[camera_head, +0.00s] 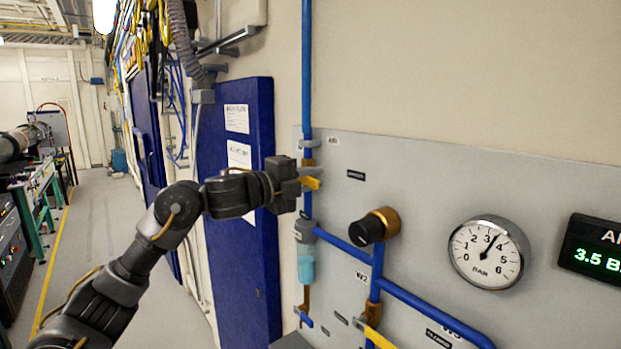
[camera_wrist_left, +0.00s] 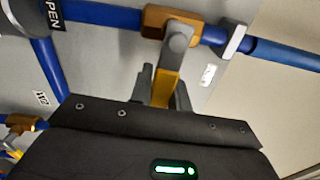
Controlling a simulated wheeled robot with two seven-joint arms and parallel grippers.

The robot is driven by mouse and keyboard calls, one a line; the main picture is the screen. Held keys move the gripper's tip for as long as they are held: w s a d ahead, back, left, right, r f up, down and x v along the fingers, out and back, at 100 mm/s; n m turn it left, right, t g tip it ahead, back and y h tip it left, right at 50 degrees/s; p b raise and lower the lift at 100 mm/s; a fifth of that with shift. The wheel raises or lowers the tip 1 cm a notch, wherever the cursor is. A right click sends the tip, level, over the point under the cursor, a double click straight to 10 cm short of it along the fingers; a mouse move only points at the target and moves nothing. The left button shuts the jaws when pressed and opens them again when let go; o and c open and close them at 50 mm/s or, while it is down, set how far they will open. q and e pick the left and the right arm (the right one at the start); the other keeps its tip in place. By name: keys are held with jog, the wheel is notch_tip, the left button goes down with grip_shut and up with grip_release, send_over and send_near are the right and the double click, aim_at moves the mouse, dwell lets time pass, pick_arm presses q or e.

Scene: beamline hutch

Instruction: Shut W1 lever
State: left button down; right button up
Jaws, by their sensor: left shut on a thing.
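A valve with a yellow lever (camera_head: 313,183) sits on the upright blue pipe (camera_head: 307,70) at the panel's left edge. I cannot read a W1 label on it. My left gripper (camera_head: 303,180) is shut on this lever. In the left wrist view the lever (camera_wrist_left: 165,90) runs from the grey hub (camera_wrist_left: 178,40) down between the fingers (camera_wrist_left: 162,95). There it lies roughly across the blue pipe (camera_wrist_left: 105,14), in front of the brass valve body (camera_wrist_left: 153,22). The gripper hides part of the lever and valve in the head view. My right gripper is not in view.
To the right are a black-and-brass knob (camera_head: 367,231), a round gauge (camera_head: 487,253) and a green-lit display (camera_head: 598,255). Another yellow lever (camera_head: 378,338) is below, near a W2 label. A blue door (camera_head: 235,270) stands behind my arm.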

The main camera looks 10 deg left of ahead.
pick_arm(q)
jog(key=shift+r+n, duration=0.4)
jog(key=shift+n, duration=0.1)
jog(key=c, duration=1.3)
grip_release()
jog(key=shift+w+f, duration=0.1)
jog(key=shift+a+f, duration=0.1)
jog(key=shift+s+a, duration=0.15)
jog(key=shift+s, duration=0.15)
jog(key=shift+b+v, duration=2.3)
jog(key=shift+v, duration=2.8)
